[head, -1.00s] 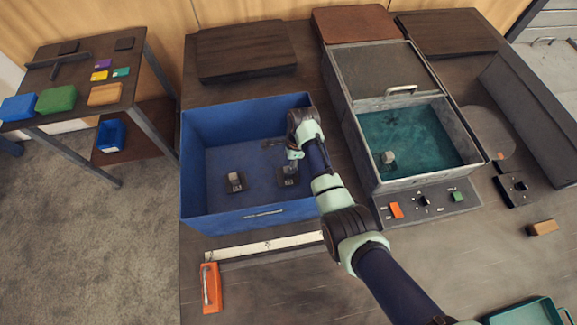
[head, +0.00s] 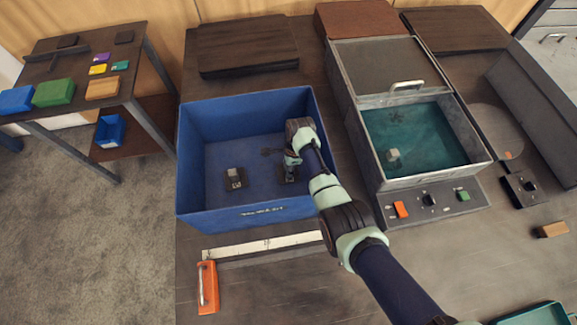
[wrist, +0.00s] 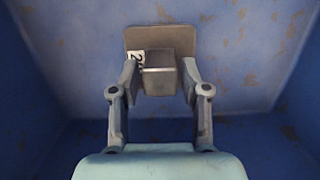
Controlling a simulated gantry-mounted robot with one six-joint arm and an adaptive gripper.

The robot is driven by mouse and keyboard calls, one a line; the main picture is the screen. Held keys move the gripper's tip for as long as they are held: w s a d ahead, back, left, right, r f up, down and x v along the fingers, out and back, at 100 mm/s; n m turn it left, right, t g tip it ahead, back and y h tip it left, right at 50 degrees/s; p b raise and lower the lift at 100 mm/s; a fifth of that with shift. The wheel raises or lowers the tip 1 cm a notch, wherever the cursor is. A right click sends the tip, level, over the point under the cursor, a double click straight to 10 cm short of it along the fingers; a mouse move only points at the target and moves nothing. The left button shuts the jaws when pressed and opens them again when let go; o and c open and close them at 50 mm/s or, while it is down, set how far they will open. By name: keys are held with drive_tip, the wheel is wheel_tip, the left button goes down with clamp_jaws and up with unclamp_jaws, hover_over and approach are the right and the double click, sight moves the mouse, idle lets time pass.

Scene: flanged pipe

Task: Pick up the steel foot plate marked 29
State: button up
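The steel foot plate (wrist: 152,38) is a flat plate with an upright square block (wrist: 160,75) on it. A white label beside the block shows a 2; the rest of the mark is hidden. The arm partly hides the plate there. A similar dark plate with a block (head: 235,178) lies to the left in the bin.
The blue bin's walls surround my gripper. To the right is a tank of teal liquid (head: 420,130) with a small block-like part (head: 393,157) in it. A control panel (head: 430,203) is in front. A pale strip (head: 265,246) and orange-handled tool (head: 207,288) lie before the bin.

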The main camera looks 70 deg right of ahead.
clamp_jaws()
drive_tip(key=shift+r, duration=0.1)
wheel_tip(320, 180, up, 20)
drive_tip(key=p, duration=0.6)
